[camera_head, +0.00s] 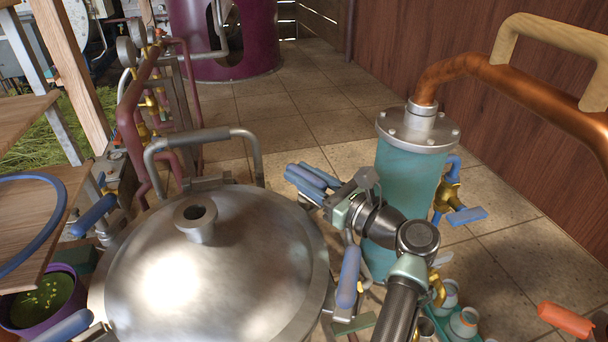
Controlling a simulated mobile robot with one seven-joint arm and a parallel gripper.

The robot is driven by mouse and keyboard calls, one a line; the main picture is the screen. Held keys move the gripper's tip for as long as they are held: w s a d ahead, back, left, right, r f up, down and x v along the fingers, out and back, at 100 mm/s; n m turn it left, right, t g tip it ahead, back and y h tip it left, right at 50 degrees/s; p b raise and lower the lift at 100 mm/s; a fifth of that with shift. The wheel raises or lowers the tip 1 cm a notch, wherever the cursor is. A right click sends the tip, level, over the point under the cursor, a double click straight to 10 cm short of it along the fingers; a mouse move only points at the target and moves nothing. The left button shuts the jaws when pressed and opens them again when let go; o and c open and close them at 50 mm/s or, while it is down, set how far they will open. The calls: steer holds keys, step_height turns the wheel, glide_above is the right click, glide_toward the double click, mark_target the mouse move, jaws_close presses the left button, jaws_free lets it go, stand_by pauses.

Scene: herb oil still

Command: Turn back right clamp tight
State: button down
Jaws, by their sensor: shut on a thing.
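The domed metal still lid (215,255) fills the lower middle of the view. The back right clamp (308,178), with its blue handle parts, is at the lid's upper right edge. My gripper (328,198) comes in from the right and is shut on this clamp; its fingertips are partly hidden behind its own body and the handle. Another blue-handled clamp (348,277) hangs at the lid's right edge, below my gripper. More blue clamp handles show at the back left (92,215) and front left (65,327).
A teal condenser cylinder (405,170) with a copper pipe (490,72) stands close behind my arm. A bent metal handle (205,138) rises behind the lid. Small jars (463,322) stand at lower right. Tiled floor (300,110) is open at the back.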

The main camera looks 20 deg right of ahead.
mark_target(304, 171)
steer(key=shift+a+r+m+t+h+p, duration=0.1)
steer(key=shift+r+m+t+h+p, duration=0.15)
steer(key=shift+h+p, duration=0.6)
steer(key=shift+f+m+t+h+p, duration=0.25)
steer(key=shift+m+p, duration=0.2)
steer(key=shift+p, duration=0.3)
steer(key=c, duration=0.7)
jaws_free()
step_height(304, 171, up, 10)
steer(key=shift+r, duration=0.1)
